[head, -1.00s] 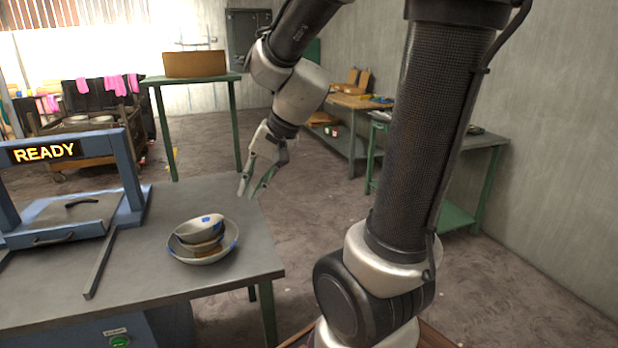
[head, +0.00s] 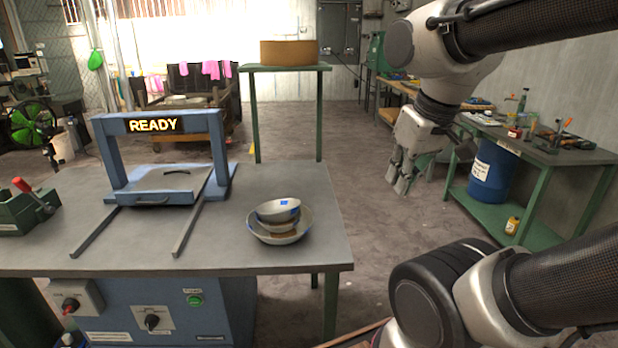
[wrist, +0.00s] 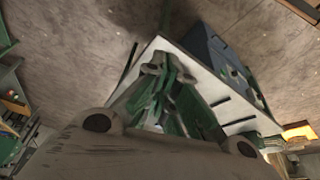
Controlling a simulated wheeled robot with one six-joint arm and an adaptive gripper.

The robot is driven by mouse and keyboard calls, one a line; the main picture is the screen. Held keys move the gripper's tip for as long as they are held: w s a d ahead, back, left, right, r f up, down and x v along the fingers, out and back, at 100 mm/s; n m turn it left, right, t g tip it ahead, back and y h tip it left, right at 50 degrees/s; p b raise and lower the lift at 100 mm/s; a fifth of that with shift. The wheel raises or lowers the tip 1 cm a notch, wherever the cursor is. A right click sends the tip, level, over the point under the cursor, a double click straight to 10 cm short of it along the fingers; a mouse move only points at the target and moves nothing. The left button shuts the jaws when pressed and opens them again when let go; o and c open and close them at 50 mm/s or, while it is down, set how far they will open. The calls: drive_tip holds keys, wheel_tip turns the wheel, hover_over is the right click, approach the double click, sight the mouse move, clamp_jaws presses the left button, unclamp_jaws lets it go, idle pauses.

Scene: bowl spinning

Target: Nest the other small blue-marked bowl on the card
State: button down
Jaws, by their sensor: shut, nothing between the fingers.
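A stack of bowls stands on the grey table near its right front corner. A small pale bowl (head: 270,213) with a blue mark sits on top, slightly tilted. Beneath it is a brownish layer (head: 284,228); I cannot tell whether this is a card or another bowl. A wide pale bowl (head: 300,236) with blue marks holds these from below. My gripper (head: 400,188) is shut and empty, hanging pointing down over the floor, right of the table and apart from the stack. In the wrist view its fingers (wrist: 165,85) come together.
The grey table (head: 225,258) carries a blue frame (head: 107,160) with a READY sign and two rails left of the stack. A tall green stand (head: 287,67) holds a brown box (head: 288,52) behind. A workbench (head: 560,150) stands at the right. Open floor lies between.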

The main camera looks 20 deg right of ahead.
wheel_tip(320, 180, down, 4)
drive_tip(key=w+a+n+g, duration=0.1)
drive_tip(key=w+a+g, duration=0.1)
drive_tip(key=w, duration=0.1)
drive_tip(key=n+t, duration=0.1)
drive_tip(key=n, duration=0.1)
approach(290, 222)
drive_tip(key=s+d+r, duration=0.2)
drive_tip(key=s+d, duration=0.1)
drive_tip(key=s, duration=0.3)
drive_tip(key=shift+y, duration=0.3)
drive_tip(key=x, duration=0.9)
drive_tip(key=shift+s+a+f, duration=0.1)
drive_tip(key=shift+a, duration=0.2)
drive_tip(key=w, duration=0.2)
drive_tip(key=shift+w+a+r, duration=0.2)
drive_tip(key=shift+w+a, duration=0.1)
drive_tip(key=shift+a, duration=0.05)
drive_tip(key=shift+w+a, duration=0.2)
drive_tip(key=shift+w, duration=0.45)
drive_tip(key=shift+w+a, duration=0.25)
drive_tip(key=shift+w, duration=0.7)
